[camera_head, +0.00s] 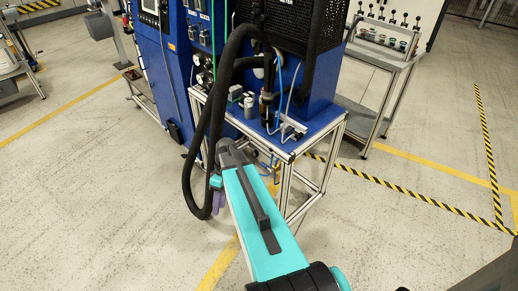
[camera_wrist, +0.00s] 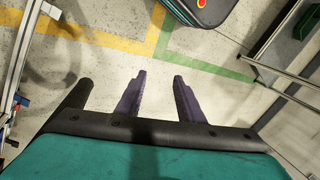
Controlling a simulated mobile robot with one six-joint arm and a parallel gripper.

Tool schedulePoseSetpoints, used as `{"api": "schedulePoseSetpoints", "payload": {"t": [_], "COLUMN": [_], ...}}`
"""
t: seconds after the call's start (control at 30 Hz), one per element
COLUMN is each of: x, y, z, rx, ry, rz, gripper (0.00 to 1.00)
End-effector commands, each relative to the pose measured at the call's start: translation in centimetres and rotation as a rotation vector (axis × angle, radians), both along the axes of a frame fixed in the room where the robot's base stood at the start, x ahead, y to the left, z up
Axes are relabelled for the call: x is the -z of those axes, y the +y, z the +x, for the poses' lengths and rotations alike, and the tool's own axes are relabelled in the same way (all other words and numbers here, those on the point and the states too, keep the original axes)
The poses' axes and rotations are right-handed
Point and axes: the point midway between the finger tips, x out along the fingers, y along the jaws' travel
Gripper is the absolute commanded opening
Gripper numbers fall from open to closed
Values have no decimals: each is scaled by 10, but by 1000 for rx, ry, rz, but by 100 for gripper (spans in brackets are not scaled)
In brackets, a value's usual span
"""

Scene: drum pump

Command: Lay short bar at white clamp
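My gripper (camera_wrist: 159,75) shows two dark purple fingers standing apart, with bare floor visible between them. It is open and empty. In the head view, part of a purple finger of my gripper (camera_head: 218,200) shows left of my teal arm, beside the hanging black hose and in front of the blue machine's stand. I cannot pick out the short bar in either view. I cannot pick out the white clamp with certainty; small fittings on the blue bench top are partly hidden by hoses and too small to tell apart.
A blue machine bench (camera_head: 288,143) on a metal frame stands ahead, with a thick black hose (camera_head: 190,165) looping down its front. A blue cabinet (camera_head: 165,70) stands left. A metal trolley (camera_head: 384,62) stands back right.

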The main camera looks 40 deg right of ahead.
Motion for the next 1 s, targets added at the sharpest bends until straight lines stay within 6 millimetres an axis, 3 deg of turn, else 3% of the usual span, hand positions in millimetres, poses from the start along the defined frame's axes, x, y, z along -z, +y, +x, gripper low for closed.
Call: {"api": "schedulePoseSetpoints", "payload": {"t": [0.03,0.2,0.5,0.8,1.0], "x": [14,53,112,158,180], "y": [20,69,137,175,179], "z": [-9,-36,-103,-184,-232], "rx": [-18,-53,-83,-41,90], "ry": [29,115,262,391,441], "rz": [0,-16,-88,-233,-386], "gripper": [34,34,34,34,34]}}
